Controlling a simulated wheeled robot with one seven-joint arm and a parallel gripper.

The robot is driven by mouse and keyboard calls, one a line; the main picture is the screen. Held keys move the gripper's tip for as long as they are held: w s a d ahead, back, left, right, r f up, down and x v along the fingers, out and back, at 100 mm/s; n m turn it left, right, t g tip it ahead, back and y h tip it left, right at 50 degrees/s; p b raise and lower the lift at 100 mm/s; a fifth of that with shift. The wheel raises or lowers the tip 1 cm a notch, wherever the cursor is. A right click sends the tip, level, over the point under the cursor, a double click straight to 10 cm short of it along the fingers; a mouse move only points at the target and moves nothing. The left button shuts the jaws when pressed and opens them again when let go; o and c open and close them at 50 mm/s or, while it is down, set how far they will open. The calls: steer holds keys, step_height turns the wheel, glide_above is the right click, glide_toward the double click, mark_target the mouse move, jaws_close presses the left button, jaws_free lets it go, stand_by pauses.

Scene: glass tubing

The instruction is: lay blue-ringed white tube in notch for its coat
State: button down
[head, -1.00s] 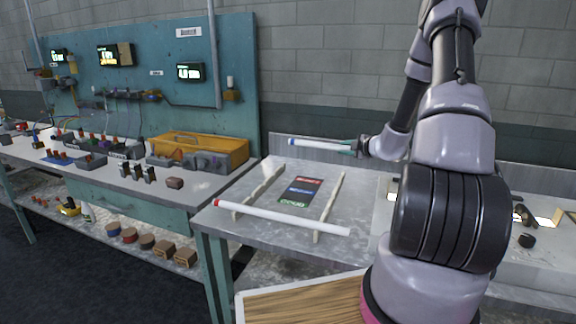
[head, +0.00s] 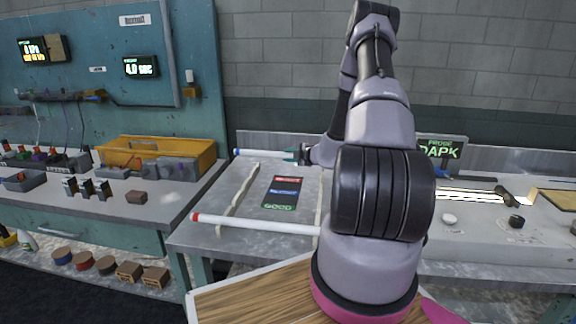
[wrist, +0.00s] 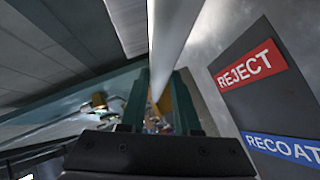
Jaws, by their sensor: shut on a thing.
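My gripper (head: 300,154) is shut on the white tube (head: 265,154), which has a blue end at its left. The tube is held roughly level near the back of the table, by the far end of the left rail (head: 238,200); any gap to the rail is unclear. In the wrist view the white tube (wrist: 172,40) runs up from between my gripper's green fingers (wrist: 160,98). The right rail (head: 320,200) is partly behind my arm. The notches are too small to make out. A card (head: 284,192) between the rails has red, blue and green bands.
A red-ended white tube (head: 255,223) lies across the front of the rails. In the wrist view, the card shows a red REJECT band (wrist: 250,68) and a blue RECOAT band (wrist: 285,148). A yellow tray (head: 155,155) stands on the left bench. A sign (head: 440,150) stands at right.

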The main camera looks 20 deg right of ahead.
steer(key=shift+f, duration=1.8)
steer(key=shift+s+f, duration=0.1)
steer(key=shift+f, duration=0.35)
steer(key=c, duration=0.6)
jaws_free()
steer(key=shift+f, duration=0.1)
